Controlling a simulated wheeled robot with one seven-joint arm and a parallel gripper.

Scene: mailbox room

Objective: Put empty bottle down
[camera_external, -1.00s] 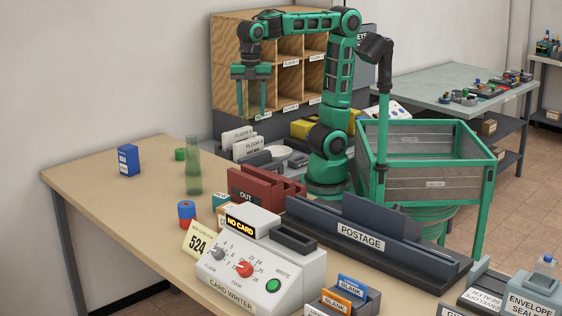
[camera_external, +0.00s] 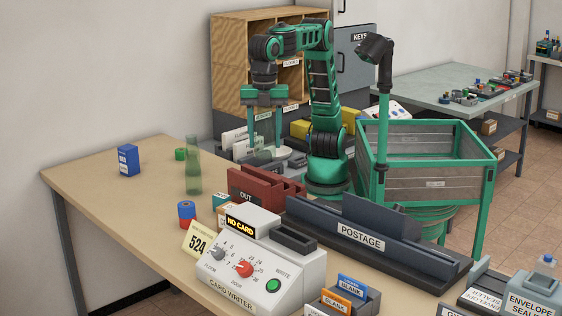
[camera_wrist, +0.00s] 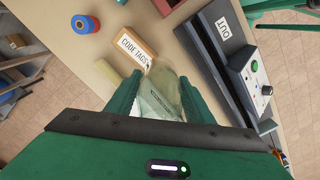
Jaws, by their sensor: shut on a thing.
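My gripper (camera_external: 265,148) is low in front of the wooden pigeonholes, pointing down, at the back of the table area. In the wrist view its two fingers are closed on a pale, see-through bottle (camera_wrist: 163,98), which I take to be the empty bottle. Its outline is faint, and it can hardly be told between the fingers in the external view. Whether its base touches anything below cannot be told. A separate translucent green bottle (camera_external: 193,170) stands upright on the tan table (camera_external: 110,185), left of the gripper and apart from it.
A blue box (camera_external: 128,160) and a green cylinder (camera_external: 180,154) stand near the green bottle. The red OUT tray (camera_external: 255,187) and card writer (camera_external: 255,255) are in front. The table's left part is mostly clear.

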